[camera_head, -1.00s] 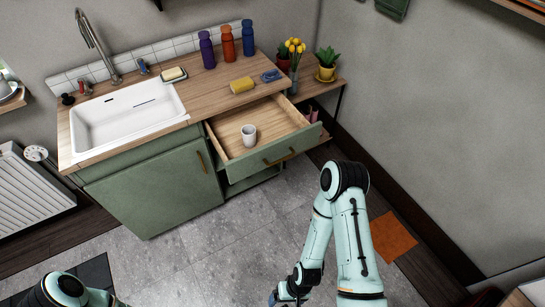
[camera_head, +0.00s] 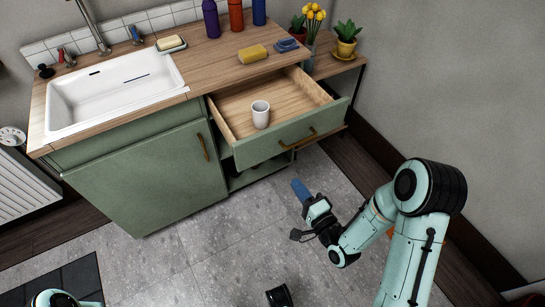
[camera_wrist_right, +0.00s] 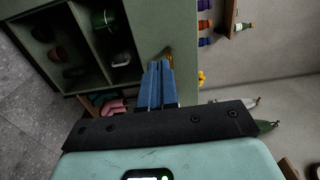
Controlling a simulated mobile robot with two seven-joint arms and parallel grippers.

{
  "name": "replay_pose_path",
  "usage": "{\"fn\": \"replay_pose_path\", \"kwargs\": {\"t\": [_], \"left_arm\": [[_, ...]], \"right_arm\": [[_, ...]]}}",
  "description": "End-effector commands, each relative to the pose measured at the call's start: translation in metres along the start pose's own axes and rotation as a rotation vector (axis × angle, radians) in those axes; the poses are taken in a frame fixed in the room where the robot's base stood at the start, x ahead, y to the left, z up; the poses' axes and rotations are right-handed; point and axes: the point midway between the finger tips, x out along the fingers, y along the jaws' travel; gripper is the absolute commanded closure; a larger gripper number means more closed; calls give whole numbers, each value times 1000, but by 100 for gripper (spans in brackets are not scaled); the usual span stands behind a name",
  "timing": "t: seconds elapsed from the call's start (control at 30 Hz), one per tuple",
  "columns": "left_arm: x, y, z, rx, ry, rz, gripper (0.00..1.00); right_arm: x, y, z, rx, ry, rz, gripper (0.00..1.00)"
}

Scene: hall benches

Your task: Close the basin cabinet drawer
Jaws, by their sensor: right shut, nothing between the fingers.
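The basin cabinet (camera_head: 150,180) is green with a wooden top and a white basin. Its drawer (camera_head: 280,141) at the right stands pulled out, with a brass handle on its green front. A white cup (camera_head: 261,114) stands upright inside the drawer. My right gripper (camera_head: 299,188) is in front of and below the drawer front, apart from it. Its blue fingers are together and empty; they also show in the right wrist view (camera_wrist_right: 158,85), near a brass handle. Part of my left arm shows at the bottom left of the head view, but its gripper is hidden.
Bottles, a yellow sponge (camera_head: 253,53) and a soap dish (camera_head: 171,44) stand on the worktop. A low wooden side table (camera_head: 333,67) with plants and flowers stands right of the cabinet. Grey floor in front is mostly clear. The wrist view shows open shelves (camera_wrist_right: 85,47) with pots.

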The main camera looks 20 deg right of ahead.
Motion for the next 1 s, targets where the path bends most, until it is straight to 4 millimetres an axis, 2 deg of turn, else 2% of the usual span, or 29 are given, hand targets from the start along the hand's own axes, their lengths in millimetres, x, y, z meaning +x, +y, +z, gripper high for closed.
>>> {"fn": "replay_pose_path", "kwargs": {"t": [0.2,0.37,0.7,0.8,1.0], "left_arm": [[38,-22,-20,-22,47,-27,57],[61,-37,-38,-37,90,-47,57],[70,-52,-13,-56,10,-74,57],[75,-57,-7,-63,-12,-83,57],[79,-63,1,-72,-38,-94,57]], "right_arm": [[14,6,0,-6,-2,0,100],[26,4,1,-3,-1,-2,100],[100,2,1,0,-1,1,100],[116,2,1,-1,0,3,100],[134,2,1,-1,1,4,100]]}}
